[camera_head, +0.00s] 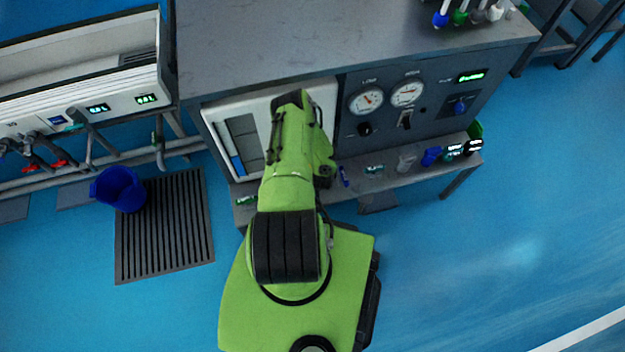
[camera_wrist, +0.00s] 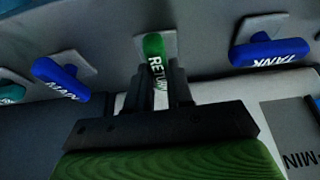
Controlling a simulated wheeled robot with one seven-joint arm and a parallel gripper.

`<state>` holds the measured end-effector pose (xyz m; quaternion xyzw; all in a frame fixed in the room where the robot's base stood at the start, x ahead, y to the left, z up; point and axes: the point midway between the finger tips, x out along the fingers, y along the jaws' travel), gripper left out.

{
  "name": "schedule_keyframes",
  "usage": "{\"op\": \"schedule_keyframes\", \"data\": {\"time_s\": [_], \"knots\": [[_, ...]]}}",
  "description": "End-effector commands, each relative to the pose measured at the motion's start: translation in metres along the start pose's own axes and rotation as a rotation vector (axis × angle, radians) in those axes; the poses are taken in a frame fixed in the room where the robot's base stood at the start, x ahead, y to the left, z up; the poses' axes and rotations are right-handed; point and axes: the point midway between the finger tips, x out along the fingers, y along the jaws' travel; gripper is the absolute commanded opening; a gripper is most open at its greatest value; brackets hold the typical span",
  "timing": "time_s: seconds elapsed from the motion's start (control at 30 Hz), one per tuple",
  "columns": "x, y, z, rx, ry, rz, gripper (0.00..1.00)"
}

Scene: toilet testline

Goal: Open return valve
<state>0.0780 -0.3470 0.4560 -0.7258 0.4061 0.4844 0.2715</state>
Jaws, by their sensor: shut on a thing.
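The return valve (camera_wrist: 153,47) has a green handle lettered "RETURN" in the wrist view, and its handle points toward my gripper. My gripper (camera_wrist: 158,90) is shut on this handle, with one dark finger on each side of it. In the head view my green arm reaches down over the front of the grey bench, and it hides the return valve and my gripper's fingertips.
In the wrist view a blue "MAIN" valve (camera_wrist: 62,78) is to the left and a blue "TANK" valve (camera_wrist: 268,52) to the right. In the head view a gauge panel (camera_head: 430,100) is right of my arm, above a shelf (camera_head: 400,172) with small items. A blue bucket (camera_head: 118,189) stands left.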

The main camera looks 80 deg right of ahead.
Motion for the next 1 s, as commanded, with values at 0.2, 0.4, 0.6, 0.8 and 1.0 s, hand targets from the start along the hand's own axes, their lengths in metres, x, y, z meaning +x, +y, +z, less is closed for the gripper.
{"op": "schedule_keyframes", "data": {"time_s": [0.2, 0.4, 0.6, 0.8, 1.0], "knots": [[0.0, 0.0, 0.001, -0.002, -0.004, 0.0, 0.23], [0.0, 0.0, 0.001, -0.001, -0.002, 0.0, 0.47], [0.0, 0.0, 0.001, 0.0, -0.001, 0.001, 0.47], [-0.029, 0.001, -0.001, 0.002, -0.002, 0.003, 0.47], [-0.089, 0.001, -0.002, 0.004, -0.003, 0.003, 0.47]]}}
